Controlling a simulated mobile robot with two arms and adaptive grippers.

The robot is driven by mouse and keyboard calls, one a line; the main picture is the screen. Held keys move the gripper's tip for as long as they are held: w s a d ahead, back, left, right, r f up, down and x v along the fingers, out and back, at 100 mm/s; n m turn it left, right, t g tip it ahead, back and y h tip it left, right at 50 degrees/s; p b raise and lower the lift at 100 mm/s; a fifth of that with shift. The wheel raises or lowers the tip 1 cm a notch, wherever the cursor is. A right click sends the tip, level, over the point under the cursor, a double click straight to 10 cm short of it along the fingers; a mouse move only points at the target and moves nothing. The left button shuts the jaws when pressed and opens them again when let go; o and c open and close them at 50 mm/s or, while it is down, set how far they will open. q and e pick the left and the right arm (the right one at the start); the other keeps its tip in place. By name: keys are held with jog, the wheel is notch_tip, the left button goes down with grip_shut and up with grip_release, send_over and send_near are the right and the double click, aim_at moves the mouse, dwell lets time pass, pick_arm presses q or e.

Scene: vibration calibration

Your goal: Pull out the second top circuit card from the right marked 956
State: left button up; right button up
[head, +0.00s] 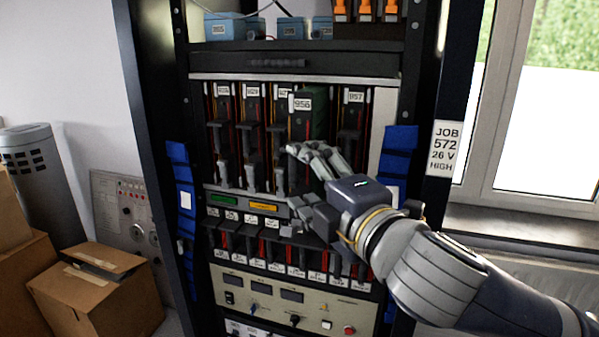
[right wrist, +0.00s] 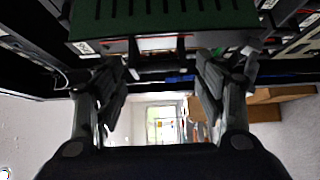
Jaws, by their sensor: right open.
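The circuit card marked 956 (head: 303,104) is second from the right in the upper row of the rack. It sticks out in front of its neighbours, and part of its green board shows on its right side. The card marked 957 (head: 354,97) sits farther back to its right. My right gripper (head: 292,189) is open in front of the lower part of card 956, and its fingers hide some of that area. In the right wrist view, a green board (right wrist: 165,18) with a dark front edge lies above my two spread fingers (right wrist: 163,75). My left gripper is not in view.
More cards (head: 251,92) stand left of 956. A lower row of labelled cards (head: 280,266) and a control panel (head: 290,298) are below. Blue boxes (head: 232,27) stand on the shelf above. Cardboard boxes (head: 97,290) are at the left, a window (head: 545,110) at the right.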

jog(key=v, duration=0.4)
